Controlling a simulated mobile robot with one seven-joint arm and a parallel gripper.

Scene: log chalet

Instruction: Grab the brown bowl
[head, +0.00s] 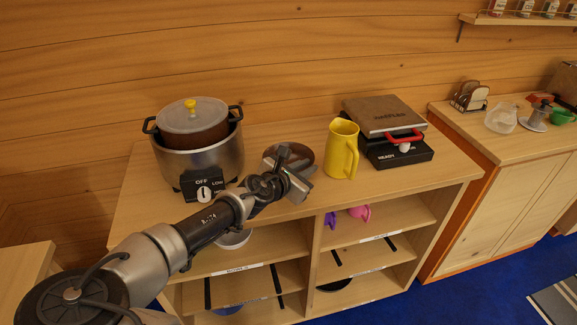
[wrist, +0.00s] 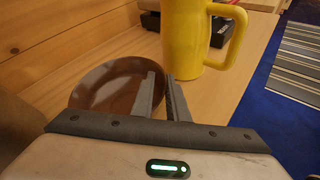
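The brown bowl (wrist: 103,88) is round and shallow with a glossy inside, left of centre in the wrist view. In the head view the brown bowl (head: 301,153) is at the middle of the wooden counter, partly hidden by my gripper (head: 284,158). In the wrist view my gripper (wrist: 161,86) has its fingers close together at the bowl's right rim, one inside and one outside. It appears shut on the rim. I cannot tell whether the bowl is clear of the counter.
A yellow mug (head: 341,150) stands close right of the bowl. A lidded slow cooker (head: 203,158) stands to the left. Open shelves (head: 262,249) lie below the counter (head: 124,211). The back wall is wood.

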